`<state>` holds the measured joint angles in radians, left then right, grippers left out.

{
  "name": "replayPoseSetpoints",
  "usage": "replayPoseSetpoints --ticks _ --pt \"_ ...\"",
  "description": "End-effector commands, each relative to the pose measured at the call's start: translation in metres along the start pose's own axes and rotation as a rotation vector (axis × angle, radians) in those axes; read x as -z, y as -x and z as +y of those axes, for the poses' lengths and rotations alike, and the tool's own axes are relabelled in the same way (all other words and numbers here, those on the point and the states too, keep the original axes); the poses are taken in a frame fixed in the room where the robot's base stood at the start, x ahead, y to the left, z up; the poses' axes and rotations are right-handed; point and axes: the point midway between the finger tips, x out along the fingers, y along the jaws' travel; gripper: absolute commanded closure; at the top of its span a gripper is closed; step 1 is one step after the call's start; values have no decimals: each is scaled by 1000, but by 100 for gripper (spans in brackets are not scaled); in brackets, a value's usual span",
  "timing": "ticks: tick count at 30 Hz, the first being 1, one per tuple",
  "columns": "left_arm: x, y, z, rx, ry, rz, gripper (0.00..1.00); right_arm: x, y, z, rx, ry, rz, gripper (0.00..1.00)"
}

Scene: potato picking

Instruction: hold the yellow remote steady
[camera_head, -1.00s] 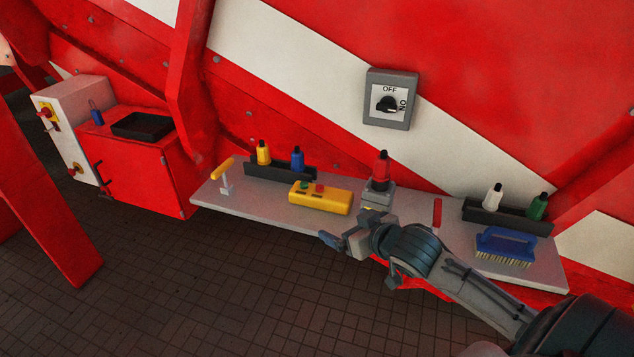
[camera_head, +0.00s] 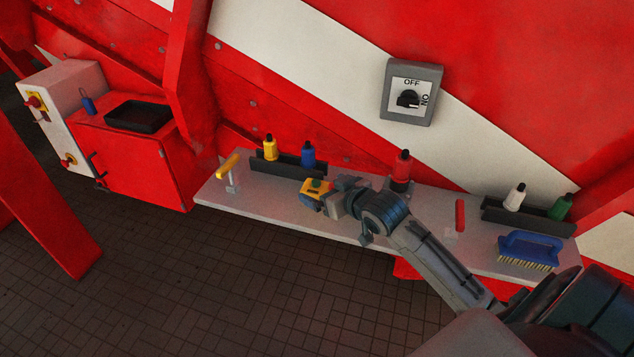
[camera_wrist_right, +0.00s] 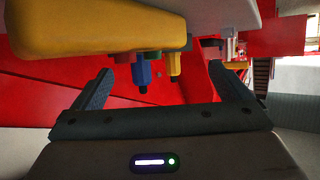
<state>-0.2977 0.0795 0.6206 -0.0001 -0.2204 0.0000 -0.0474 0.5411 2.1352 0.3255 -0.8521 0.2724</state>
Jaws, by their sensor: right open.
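The yellow remote (camera_head: 313,186) lies on the grey shelf (camera_head: 270,203), with a green button showing on top. Its right part is hidden behind my right gripper (camera_head: 327,204). My right gripper is open at the remote's near right side. In the right wrist view, which looks upside down, the remote (camera_wrist_right: 95,28) fills the upper left, just beyond the open fingers (camera_wrist_right: 160,72). I cannot tell whether the fingers touch it. My left gripper is not in view.
Behind the remote, yellow (camera_head: 270,148) and blue (camera_head: 308,154) bottles stand in a dark rack. A red bottle (camera_head: 402,168) stands right of the gripper. A yellow-handled lever (camera_head: 229,168) is at the left; a blue brush (camera_head: 530,248) lies right.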

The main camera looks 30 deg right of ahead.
Motion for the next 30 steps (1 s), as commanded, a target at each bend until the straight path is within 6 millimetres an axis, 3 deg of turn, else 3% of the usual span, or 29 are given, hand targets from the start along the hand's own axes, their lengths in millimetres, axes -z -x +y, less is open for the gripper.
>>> replayPoseSetpoints --ticks 3,9,20,23,30 --pt "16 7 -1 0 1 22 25 2 -18 -1 1 -5 1 3" --pt "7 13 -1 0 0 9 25 1 -39 0 0 -1 0 3" --pt "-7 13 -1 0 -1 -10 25 0 -45 0 0 1 0 3" --pt "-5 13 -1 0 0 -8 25 0 -45 0 0 1 0 19" --pt "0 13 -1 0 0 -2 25 -1 -45 0 0 0 -3 66"
